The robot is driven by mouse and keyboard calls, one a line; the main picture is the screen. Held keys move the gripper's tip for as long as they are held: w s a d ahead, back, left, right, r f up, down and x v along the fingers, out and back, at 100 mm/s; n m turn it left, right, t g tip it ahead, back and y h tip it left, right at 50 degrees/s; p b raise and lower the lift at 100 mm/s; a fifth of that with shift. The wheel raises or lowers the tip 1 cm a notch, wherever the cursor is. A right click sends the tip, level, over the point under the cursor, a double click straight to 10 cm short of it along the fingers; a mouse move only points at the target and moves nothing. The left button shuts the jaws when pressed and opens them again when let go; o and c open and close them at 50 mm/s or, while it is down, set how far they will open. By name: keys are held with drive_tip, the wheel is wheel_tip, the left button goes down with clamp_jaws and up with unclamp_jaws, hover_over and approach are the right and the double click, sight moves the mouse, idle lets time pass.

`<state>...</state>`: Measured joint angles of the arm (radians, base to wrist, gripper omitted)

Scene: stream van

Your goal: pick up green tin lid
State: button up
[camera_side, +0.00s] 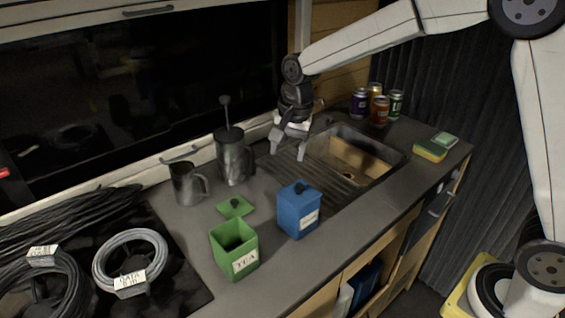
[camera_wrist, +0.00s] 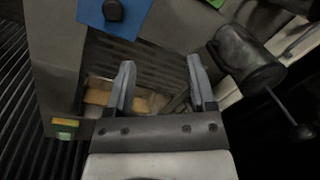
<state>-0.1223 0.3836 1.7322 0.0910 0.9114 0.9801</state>
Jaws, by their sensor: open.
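The green tin lid (camera_side: 235,207), a flat square with a dark knob, lies on the counter behind the open green tea tin (camera_side: 234,249).
A blue tin with its lid on (camera_side: 298,210) stands right of the green lid. A dark press pot (camera_side: 233,157) and a metal jug (camera_side: 187,184) stand behind it. The sink (camera_side: 352,160), several cans (camera_side: 379,112) and sponges (camera_side: 430,151) are right. Coiled cables (camera_side: 130,262) lie left.

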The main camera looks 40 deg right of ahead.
drive_tip(key=w+a+f+m+g, duration=0.1)
drive_tip(key=w+a+f+m, duration=0.1)
drive_tip(key=w+a+m, duration=0.5)
hover_over(234, 200)
drive_tip(key=d, duration=0.2)
drive_tip(key=shift+m+y, duration=0.3)
drive_tip(key=shift+y, duration=0.1)
drive_tip(key=f, duration=0.5)
drive_tip(key=shift+w+a+f, duration=0.1)
drive_tip(key=shift+a+f, duration=0.15)
drive_tip(key=shift+f, duration=0.15)
drive_tip(key=shift+a+f, duration=0.25)
drive_tip(key=shift+f, duration=1)
drive_tip(key=shift+a+f, duration=0.25)
drive_tip(key=shift+f, duration=1.05)
drive_tip(key=shift+a+f, duration=0.25)
drive_tip(key=shift+f, duration=1)
clamp_jaws()
